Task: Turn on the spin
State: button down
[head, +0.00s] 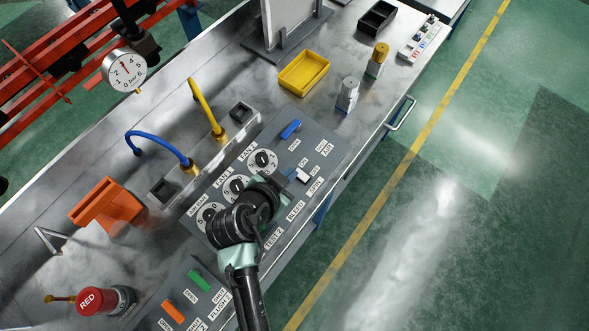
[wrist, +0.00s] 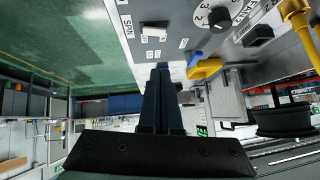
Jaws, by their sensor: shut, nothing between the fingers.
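The spin switch (head: 303,176) is a small white rocker on the grey control panel (head: 325,150), beside the SPIN label (head: 315,187). In the wrist view the white rocker (wrist: 153,32) is beside the SPIN label (wrist: 127,27), just beyond my fingertips. My gripper (head: 284,188) is over the panel, just left of and below the switch in the head view. Its fingers are together and empty in the wrist view (wrist: 160,68). I cannot tell whether the tips touch the panel, nor which way the rocker is set. My arm hides part of the panel.
Three round dials, including the FAN 1 dial (head: 236,187), run along the panel's left part. A blue switch (head: 291,129) sits higher up. A yellow tray (head: 303,73) and grey post (head: 347,95) stand beyond. A metal handle (head: 402,114) juts from the bench's right side.

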aim_at(301, 175)
jog(key=x, duration=0.5)
jog(key=shift+w+d+f+p, duration=0.1)
jog(key=shift+w+p, duration=0.1)
jog(key=shift+p, duration=0.1)
notch_tip(301, 175, down, 2)
jog(key=shift+f, duration=0.15)
jog(key=shift+w+a+f, duration=0.1)
jog(key=shift+a+f, duration=0.25)
jog(key=shift+f, duration=0.45)
